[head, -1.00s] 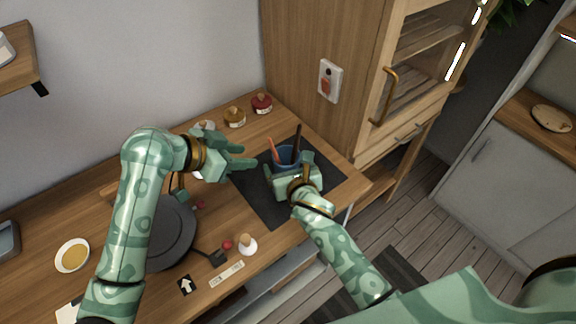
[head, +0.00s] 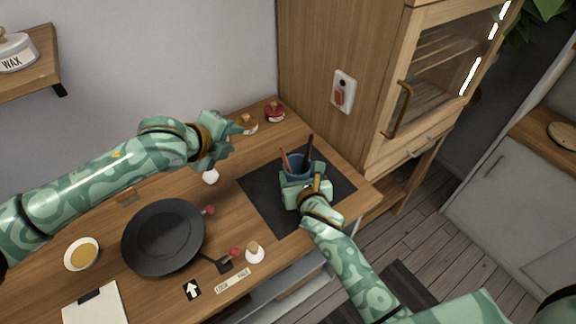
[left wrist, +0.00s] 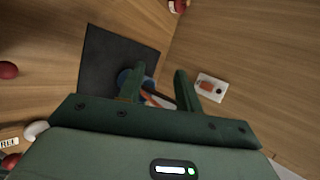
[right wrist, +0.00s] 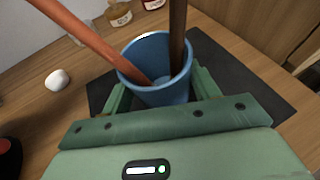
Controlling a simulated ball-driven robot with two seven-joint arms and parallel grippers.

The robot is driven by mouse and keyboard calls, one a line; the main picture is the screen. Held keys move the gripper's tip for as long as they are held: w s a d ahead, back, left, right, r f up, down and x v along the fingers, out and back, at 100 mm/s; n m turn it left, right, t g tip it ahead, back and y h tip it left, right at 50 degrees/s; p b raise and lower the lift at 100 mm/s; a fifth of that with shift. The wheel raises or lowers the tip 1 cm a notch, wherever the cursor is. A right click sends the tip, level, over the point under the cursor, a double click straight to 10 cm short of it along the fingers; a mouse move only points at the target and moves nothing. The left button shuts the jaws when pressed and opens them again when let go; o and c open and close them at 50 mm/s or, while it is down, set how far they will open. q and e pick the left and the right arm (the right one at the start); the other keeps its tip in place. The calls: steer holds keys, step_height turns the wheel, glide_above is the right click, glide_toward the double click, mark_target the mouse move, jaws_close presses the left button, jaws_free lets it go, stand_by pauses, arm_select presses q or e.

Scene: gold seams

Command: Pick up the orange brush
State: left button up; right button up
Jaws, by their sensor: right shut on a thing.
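The orange brush (head: 285,159) leans in a blue cup (head: 297,167) on the dark mat (head: 257,190). In the right wrist view the brush (right wrist: 80,36) slants to the upper left out of the cup (right wrist: 158,95). A dark brown stick (right wrist: 178,35) stands in the same cup. My right gripper (head: 305,188) is shut on the cup, its fingers on either side. My left gripper (head: 243,128) is open and empty, above the counter to the left of the cup. The left wrist view shows its fingers apart, with the brush partly hidden behind them.
A black pan (head: 163,237) lies on the counter at left, with a bowl (head: 82,254) beside it. Jars, including a red-lidded one (head: 274,112), stand at the back. A wooden cabinet (head: 335,45) rises behind the mat.

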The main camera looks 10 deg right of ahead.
arm_select(q)
steer(key=s+a+f+m+h, duration=0.2)
steer(key=s+f+m, duration=0.25)
steer(key=m, duration=0.75)
steer(key=m+g+h, duration=0.3)
steer(key=m+h, duration=0.1)
steer(key=m, duration=0.5)
glide_toward(286, 165)
steer(key=x, duration=0.9)
steer(key=shift+w+f, duration=0.15)
steer(key=shift+w, duration=0.1)
jaws_close()
